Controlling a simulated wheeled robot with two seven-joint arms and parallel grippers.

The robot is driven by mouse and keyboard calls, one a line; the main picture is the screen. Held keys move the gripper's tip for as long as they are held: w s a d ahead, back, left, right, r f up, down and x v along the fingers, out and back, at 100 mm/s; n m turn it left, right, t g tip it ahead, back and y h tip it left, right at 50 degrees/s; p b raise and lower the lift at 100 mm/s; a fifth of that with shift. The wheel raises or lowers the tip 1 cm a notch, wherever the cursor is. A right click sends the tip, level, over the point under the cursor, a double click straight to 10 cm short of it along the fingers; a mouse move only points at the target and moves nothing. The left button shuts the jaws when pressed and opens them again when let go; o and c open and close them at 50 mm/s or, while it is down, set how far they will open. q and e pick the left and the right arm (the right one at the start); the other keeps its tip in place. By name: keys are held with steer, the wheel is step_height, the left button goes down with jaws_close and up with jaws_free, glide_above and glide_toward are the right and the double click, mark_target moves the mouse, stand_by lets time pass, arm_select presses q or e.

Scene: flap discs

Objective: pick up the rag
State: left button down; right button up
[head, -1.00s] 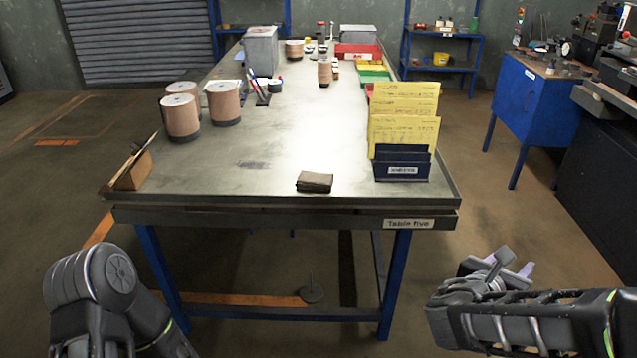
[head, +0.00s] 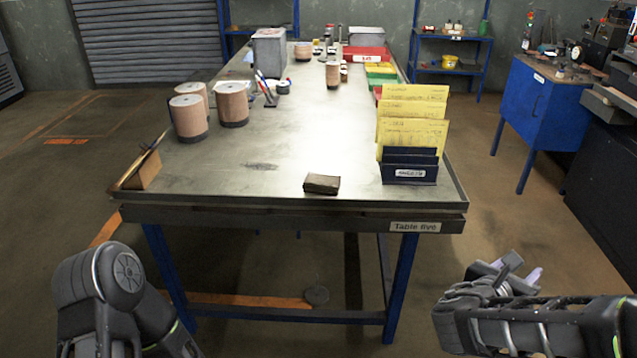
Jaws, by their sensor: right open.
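The rag (head: 322,184) is a small dark brown folded cloth. It lies flat on the metal table (head: 240,190) near its front edge, just right of the middle. My right gripper (head: 522,268) is in front of the table at the lower right, below the tabletop level in the picture and well apart from the rag. It is open and empty. My left arm shows at the lower left, but its gripper is not in the picture.
A dark blue card holder (head: 410,174) with yellow cards (head: 412,120) stands right of the rag. A brown wooden block (head: 144,172) sits at the left front corner. Several brown rolls (head: 232,103) stand farther back left. The tabletop around the rag is clear.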

stand_by(0.5)
steer(key=s+a+f+m+g+y, duration=0.2)
steer(key=s+f, duration=0.1)
steer(key=f, duration=0.5)
steer(key=s+a+f+m+g+y, duration=0.1)
steer(key=s+a+f+g+y, duration=0.15)
steer(key=f, duration=0.55)
steer(key=s+a+f+m+g+y, duration=0.2)
steer(key=s+a+f+m+y, duration=0.3)
steer(key=a+f+m, duration=0.7)
steer(key=s+a+f+m+g+y, duration=0.2)
steer(key=s+a+f+m+y, duration=0.4)
steer(key=s+a+f+m, duration=0.3)
steer(key=a+f+m, duration=0.3)
steer(key=m, duration=0.2)
steer(key=shift+a+m, duration=0.15)
steer(key=shift+m, duration=0.25)
